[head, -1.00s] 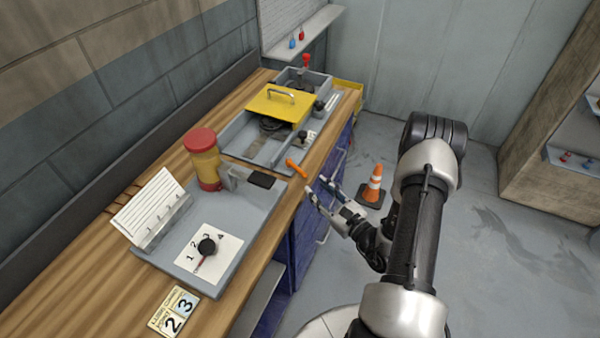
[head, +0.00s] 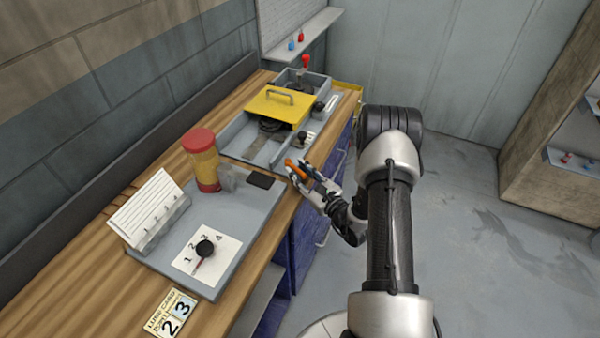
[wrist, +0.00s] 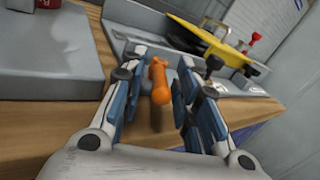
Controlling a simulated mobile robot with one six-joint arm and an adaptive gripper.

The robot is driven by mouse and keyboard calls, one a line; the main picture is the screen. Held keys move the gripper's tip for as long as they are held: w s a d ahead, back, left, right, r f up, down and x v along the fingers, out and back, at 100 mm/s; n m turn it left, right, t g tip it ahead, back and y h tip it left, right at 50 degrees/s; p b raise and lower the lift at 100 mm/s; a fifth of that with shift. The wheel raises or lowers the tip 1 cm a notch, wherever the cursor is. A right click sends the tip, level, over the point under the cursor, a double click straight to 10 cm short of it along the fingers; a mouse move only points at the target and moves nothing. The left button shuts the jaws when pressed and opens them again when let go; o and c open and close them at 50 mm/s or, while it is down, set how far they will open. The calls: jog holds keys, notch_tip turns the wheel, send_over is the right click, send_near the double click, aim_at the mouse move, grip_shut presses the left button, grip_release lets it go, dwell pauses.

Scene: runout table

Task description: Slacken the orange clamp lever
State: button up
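The orange clamp lever (head: 297,170) sticks out at the front edge of the bench, beside the grey plate with the red-capped jar. In the wrist view the orange lever (wrist: 159,82) stands between the two fingers of my gripper (wrist: 165,90), with its rounded end toward the camera. My gripper (head: 309,178) is open around the lever. A gap shows on the right side of the lever; the left finger is close to it, and I cannot tell whether they touch. The clamp's body is mostly hidden behind the gripper.
The grey plate (head: 232,268) carries a red-capped yellow jar (head: 202,160), a black dial (head: 205,248) and a white card rack (head: 148,210). A grey tray (head: 232,134) with a yellow cover (head: 278,106) lies farther back. The floor (head: 480,240) to the right is clear.

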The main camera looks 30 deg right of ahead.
grip_shut()
dwell(0.4)
jog(key=shift+d, duration=0.25)
